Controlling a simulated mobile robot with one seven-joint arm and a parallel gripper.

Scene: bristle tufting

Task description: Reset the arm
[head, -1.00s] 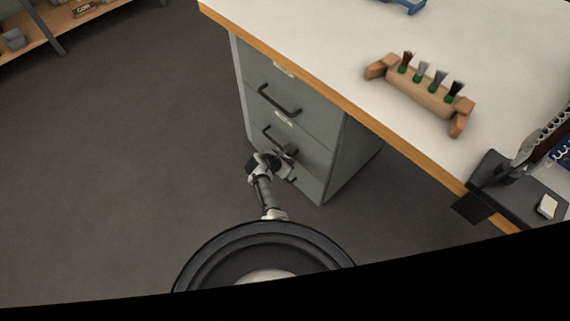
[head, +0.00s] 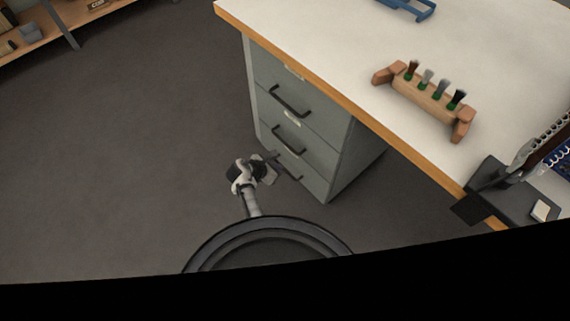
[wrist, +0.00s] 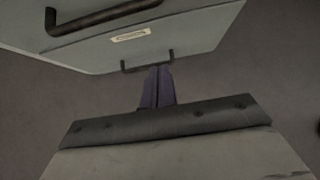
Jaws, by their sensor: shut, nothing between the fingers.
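My gripper (head: 274,160) is low in front of the grey drawer cabinet (head: 343,158) in the head view, near the lower drawers. In the wrist view its fingers (wrist: 157,88) are together with nothing between them. They point toward the cabinet front, where a dark drawer handle (wrist: 147,61) and a pale label (wrist: 131,35) show. From these views I cannot tell whether the fingers touch the cabinet. My arm (head: 252,203) reaches up from my round base at the bottom of the head view.
A white worktop with a wooden edge (head: 330,90) stands over the cabinet. On it are a wooden block with several tufts (head: 425,96), a blue frame (head: 408,8) and a dark device (head: 497,190) at right. The floor (head: 130,150) at left is clear.

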